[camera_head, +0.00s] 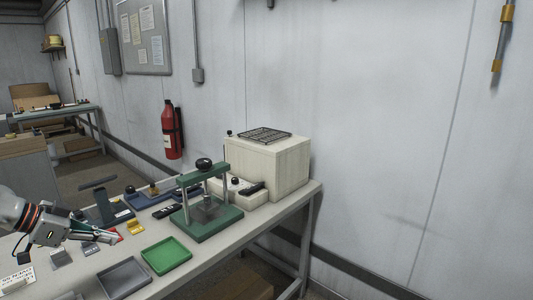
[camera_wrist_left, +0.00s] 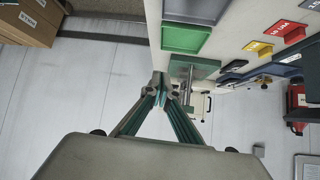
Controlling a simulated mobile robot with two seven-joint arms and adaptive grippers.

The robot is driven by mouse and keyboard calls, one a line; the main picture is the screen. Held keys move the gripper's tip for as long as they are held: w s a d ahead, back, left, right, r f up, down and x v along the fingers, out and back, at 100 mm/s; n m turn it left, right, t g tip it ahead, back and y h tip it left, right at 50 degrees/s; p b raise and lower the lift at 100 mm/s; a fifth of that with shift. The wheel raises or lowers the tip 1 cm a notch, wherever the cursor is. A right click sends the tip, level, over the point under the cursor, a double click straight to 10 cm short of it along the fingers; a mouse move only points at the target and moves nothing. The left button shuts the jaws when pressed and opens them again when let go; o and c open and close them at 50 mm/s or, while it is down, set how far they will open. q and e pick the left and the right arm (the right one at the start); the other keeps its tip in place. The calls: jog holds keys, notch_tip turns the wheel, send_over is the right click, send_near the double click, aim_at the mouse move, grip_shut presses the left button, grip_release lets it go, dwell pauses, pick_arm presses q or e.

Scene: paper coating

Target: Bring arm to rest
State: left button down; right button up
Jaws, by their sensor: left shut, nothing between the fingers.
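My left gripper (camera_head: 112,238) reaches in from the left in the head view, above the table (camera_head: 215,262). It is shut and empty. In the left wrist view its fingertips (camera_wrist_left: 161,80) meet in front of the green press (camera_wrist_left: 195,66). In the head view the fingertips are left of the green tray (camera_head: 166,255) and above the grey tray (camera_head: 124,279). My right gripper is not in view.
The green press (camera_head: 205,214) stands on the table, with a cream box (camera_head: 270,168) behind it. A yellow block (camera_head: 136,228) and a blue tray (camera_head: 150,198) lie near the gripper. A red extinguisher (camera_head: 172,130) hangs on the wall. The right side is free.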

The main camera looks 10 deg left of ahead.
pick_arm(q)
jog(key=d+f+m+t+h, duration=0.25)
jog(key=d+f, duration=0.25)
jog(key=d, duration=0.3)
jog(key=d+f+m+t+h, duration=0.1)
jog(key=d+f+t+h, duration=0.2)
jog(key=d, duration=0.5)
jog(key=s+d+f+n+g+y, duration=0.1)
jog(key=s+d+f+n+y, duration=0.1)
jog(key=s+d+f, duration=0.3)
jog(key=s+d+f+n+g+y, duration=0.1)
jog(key=s+d+f, duration=0.4)
jog(key=f, duration=0.8)
jog(key=s+d+f+n+g+y, duration=0.1)
jog(key=s+d+f+n+y, duration=0.2)
jog(key=d+f, duration=0.5)
jog(key=shift+s+f+y, duration=0.9)
jog(key=shift+y, duration=0.25)
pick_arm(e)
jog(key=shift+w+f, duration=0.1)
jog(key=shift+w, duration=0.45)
